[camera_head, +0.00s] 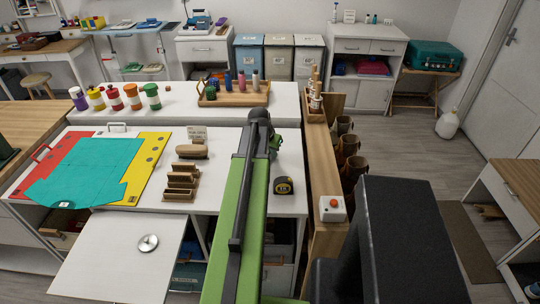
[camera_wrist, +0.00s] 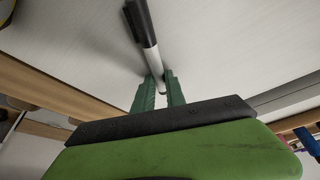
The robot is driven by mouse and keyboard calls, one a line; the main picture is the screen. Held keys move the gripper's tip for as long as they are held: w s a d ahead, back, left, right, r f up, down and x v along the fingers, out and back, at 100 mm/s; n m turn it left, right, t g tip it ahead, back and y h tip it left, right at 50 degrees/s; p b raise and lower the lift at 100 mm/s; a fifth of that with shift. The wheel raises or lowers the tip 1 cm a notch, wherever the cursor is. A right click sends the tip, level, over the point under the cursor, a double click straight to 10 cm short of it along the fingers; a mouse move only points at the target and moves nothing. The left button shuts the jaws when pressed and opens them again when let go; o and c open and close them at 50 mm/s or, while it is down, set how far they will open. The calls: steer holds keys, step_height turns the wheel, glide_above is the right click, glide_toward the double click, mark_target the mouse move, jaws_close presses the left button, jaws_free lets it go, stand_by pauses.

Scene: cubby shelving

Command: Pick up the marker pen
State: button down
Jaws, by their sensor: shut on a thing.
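In the wrist view, the marker pen (camera_wrist: 146,32) has a white barrel and a black cap end, which reaches the top edge of the picture. My gripper (camera_wrist: 160,82) has green fingers, and it is shut on the pen's near end. The pen lies over a plain white surface; I cannot tell whether it touches it. In the head view, my arm reaches forward over the white counter (camera_head: 225,185). My gripper (camera_head: 274,143) is mostly hidden behind the arm there, and I cannot make out the pen.
A yellow and black tape measure (camera_head: 283,186) lies right of my arm. Wooden holders (camera_head: 180,181) and a brush (camera_head: 192,152) stand left of it. A raised shelf (camera_head: 200,104) behind carries bottles and a wooden tray. A wooden ledge (camera_head: 322,185) bounds the right side.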

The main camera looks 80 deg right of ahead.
step_height(320, 180, up, 5)
steer(key=p, duration=0.4)
steer(key=s+a+r+p, duration=0.2)
steer(key=s+r+p, duration=0.1)
steer(key=s, duration=0.2)
steer(key=s+a+r+p, duration=0.2)
steer(key=s+p, duration=0.1)
steer(key=s, duration=0.2)
steer(key=shift+s+a+r, duration=0.35)
steer(key=shift+s+r, duration=0.05)
steer(key=shift+w, duration=0.1)
